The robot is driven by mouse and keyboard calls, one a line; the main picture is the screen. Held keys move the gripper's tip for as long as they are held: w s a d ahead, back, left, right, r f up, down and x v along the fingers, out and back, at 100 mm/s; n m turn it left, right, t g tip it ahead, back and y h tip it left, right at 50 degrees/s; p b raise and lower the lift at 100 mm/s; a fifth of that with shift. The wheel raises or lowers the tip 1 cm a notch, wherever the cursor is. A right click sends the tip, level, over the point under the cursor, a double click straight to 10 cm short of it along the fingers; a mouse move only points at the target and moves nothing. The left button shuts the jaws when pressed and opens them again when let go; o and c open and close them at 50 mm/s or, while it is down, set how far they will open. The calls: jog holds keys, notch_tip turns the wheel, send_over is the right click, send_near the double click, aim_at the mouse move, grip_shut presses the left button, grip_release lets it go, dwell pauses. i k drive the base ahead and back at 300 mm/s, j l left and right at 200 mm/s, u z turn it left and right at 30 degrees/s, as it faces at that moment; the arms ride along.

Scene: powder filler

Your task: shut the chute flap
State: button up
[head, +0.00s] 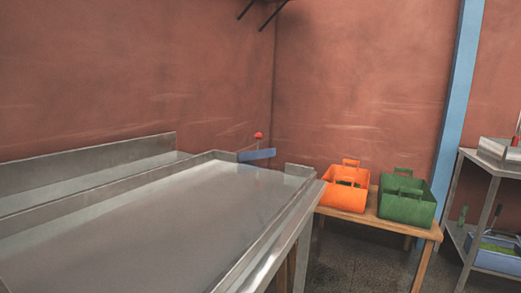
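A small blue plate (257,154), which may be the chute flap, shows at the far right end of a steel work surface (165,215). My gripper is not in view.
A wooden table (375,222) to the right holds an orange crate (344,197) and a green crate (405,209). A steel shelf unit (490,160) stands at the far right, with a blue bin (497,261) low down. Dark floor (345,265) shows between them.

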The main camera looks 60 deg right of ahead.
aim_at(258, 154)
jog(key=z, duration=1.7)
jog(key=i+l+u, duration=0.2)
jog(key=i+l, duration=1.95)
jog(key=i, duration=0.15)
